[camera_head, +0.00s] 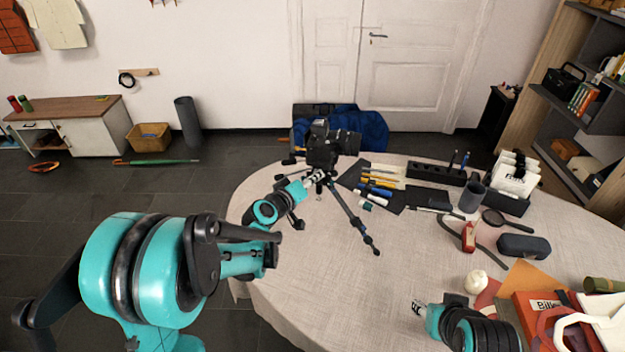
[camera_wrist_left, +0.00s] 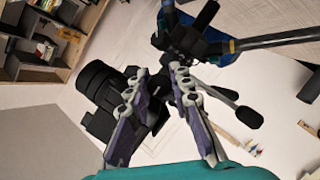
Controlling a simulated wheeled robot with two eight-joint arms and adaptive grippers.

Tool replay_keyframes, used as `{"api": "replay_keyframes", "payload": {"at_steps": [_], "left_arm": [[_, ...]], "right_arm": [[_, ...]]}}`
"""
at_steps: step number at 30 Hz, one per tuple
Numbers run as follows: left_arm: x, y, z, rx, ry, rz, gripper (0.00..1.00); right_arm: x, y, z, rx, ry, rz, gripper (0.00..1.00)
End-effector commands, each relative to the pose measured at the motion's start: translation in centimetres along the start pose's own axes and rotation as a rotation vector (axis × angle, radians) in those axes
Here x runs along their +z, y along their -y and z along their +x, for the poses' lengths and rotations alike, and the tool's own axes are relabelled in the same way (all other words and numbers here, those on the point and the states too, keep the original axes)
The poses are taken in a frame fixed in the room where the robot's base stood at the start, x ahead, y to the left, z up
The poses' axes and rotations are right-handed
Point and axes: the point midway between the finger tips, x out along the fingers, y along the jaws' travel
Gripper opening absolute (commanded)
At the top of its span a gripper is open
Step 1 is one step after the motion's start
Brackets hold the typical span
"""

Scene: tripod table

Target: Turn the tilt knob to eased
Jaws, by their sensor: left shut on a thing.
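A black camera (camera_head: 321,152) with a large lens sits on a small black tripod (camera_head: 352,218) standing on the table. My left gripper (camera_head: 317,175) reaches the tripod head just below the camera, on its near left side. In the left wrist view, the fingers (camera_wrist_left: 160,78) close on a small dark part of the head, which appears to be the tilt knob; the fingertips mostly hide it. The camera (camera_wrist_left: 100,120) lies left of the fingers there, and a black handle (camera_wrist_left: 245,117) sticks out to the right. My right gripper (camera_head: 418,309) is over the table's near side, away from the tripod; its opening is unclear.
Pens and tools lie on a dark mat (camera_head: 392,201) right of the tripod. A grey cup (camera_head: 471,197), a magnifier (camera_head: 494,218), a dark case (camera_head: 523,246) and a red box (camera_head: 540,315) are farther right. The tablecloth (camera_head: 320,270) is bare in front of the tripod.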

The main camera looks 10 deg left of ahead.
Motion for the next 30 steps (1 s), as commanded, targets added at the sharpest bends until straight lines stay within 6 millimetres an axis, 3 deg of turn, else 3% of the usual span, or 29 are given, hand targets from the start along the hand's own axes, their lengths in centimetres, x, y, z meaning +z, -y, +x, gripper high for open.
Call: {"api": "replay_keyframes", "payload": {"at_steps": [8, 9, 11, 23, 30], "left_arm": [[0.1, 0.0, 0.0, 0.0, 0.003, 0.001, 0.0], [0.1, 0.0, 0.0, 0.0, 0.002, 0.001, 0.29], [0.1, 0.0, 0.0, 0.0, 0.002, 0.001, 0.43], [0.0, 0.0, -0.7, -0.001, 0.0, 0.0, 0.43], [0.0, 0.1, -5.4, -0.003, -0.001, 0.0, 0.43]], "right_arm": [[0.0, 0.0, 0.0, 0.0, 0.0, 0.0, 0.4], [0.0, 0.0, 0.0, 0.0, 0.0, 0.0, 0.4], [0.0, 0.0, 0.0, 0.0, 0.0, 0.0, 0.4], [0.0, 0.0, 0.0, 0.0, 0.0, 0.0, 0.4], [0.0, 0.0, 0.0, 0.0, 0.0, 0.0, 0.4]]}}
